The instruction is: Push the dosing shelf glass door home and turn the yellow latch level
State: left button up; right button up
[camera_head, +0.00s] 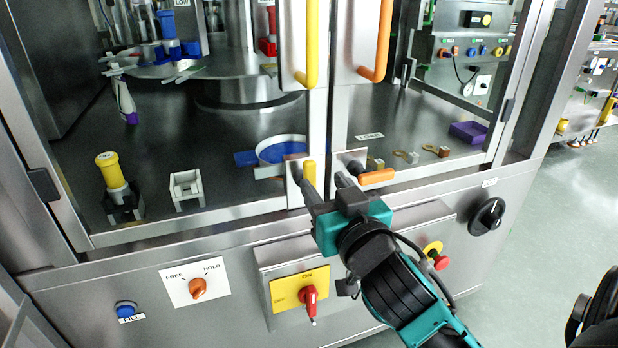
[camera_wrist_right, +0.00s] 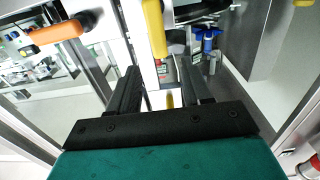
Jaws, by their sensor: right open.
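The glass door with the yellow handle (camera_head: 311,45) is on the left of the cabinet front, beside the door with the orange handle (camera_head: 384,40). I cannot tell whether a small gap remains at its frame. The yellow latch (camera_head: 310,172) stands upright at the door's lower corner; it also shows in the right wrist view (camera_wrist_right: 155,28). My right gripper (camera_head: 325,179) is open at the latches, one finger close to the yellow latch. In the right wrist view its fingers (camera_wrist_right: 160,78) are apart with nothing clearly held. Contact cannot be told. My left gripper is out of view.
An orange latch (camera_head: 376,177) lies level just right of the gripper. Below are a yellow switch plate with a red handle (camera_head: 309,295), a FREE/HOLD knob (camera_head: 198,287), a red stop button (camera_head: 441,262) and a black knob (camera_head: 488,215). Open floor lies at right.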

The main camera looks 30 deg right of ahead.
aim_at(311, 168)
jog(key=b+x, duration=0.2)
jog(key=shift+w+f+b, duration=0.25)
jog(key=shift+b, duration=0.15)
jog(key=x, duration=0.3)
jog(key=shift+w+d+r, duration=0.1)
jog(key=shift+w+r, duration=0.15)
jog(key=shift+w, duration=0.05)
jog(key=shift+x, duration=0.8)
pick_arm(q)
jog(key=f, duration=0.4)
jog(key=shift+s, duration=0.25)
pick_arm(e)
grip_shut()
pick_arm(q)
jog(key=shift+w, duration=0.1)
